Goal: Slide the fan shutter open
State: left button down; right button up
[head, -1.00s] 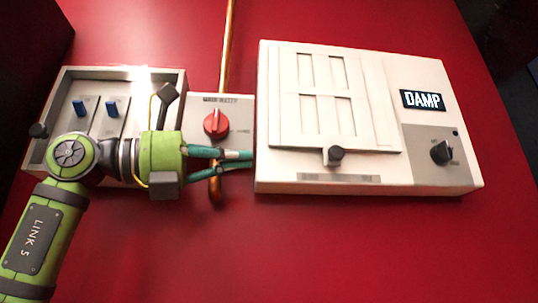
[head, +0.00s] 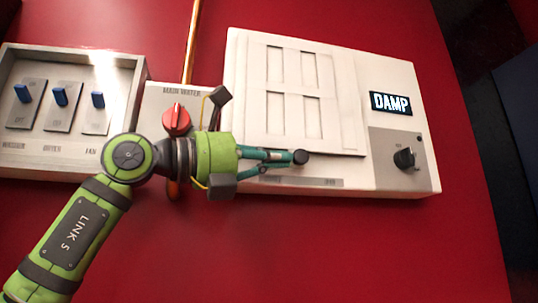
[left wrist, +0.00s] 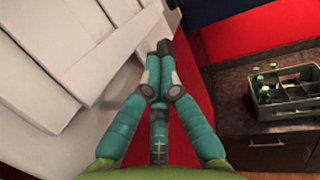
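The fan shutter (head: 298,100) is a white panel with several recessed louvres on the front of a white box (head: 392,188). Its dark round knob (head: 300,157) sits at the panel's lower edge, above a grey label strip. My left gripper (head: 287,157) comes in from the left with its fingers together, tips right at the knob's left side. In the left wrist view the fingertips (left wrist: 160,82) meet just short of the dark knob (left wrist: 165,47); whether they touch it cannot be told. The shutter also shows there as white slats (left wrist: 75,50). My right gripper is not in view.
Left of the box are a red main-water knob (head: 176,119), a copper pipe (head: 191,45) and a switch box (head: 140,80) with blue levers. A display reading DAMP (head: 390,103) and a black dial (head: 404,158) are at right. A bottle crate (left wrist: 285,95) stands on a counter.

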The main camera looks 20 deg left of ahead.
aim_at(295, 161)
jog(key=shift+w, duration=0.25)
pick_arm(q)
jog(key=x, duration=0.4)
jog(key=shift+s+d+f+p, duration=0.25)
jog(key=shift+f+p, duration=0.05)
jog(key=shift+p, duration=0.1)
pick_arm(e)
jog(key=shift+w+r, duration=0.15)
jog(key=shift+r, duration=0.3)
pick_arm(q)
jog(key=shift+a, duration=0.1)
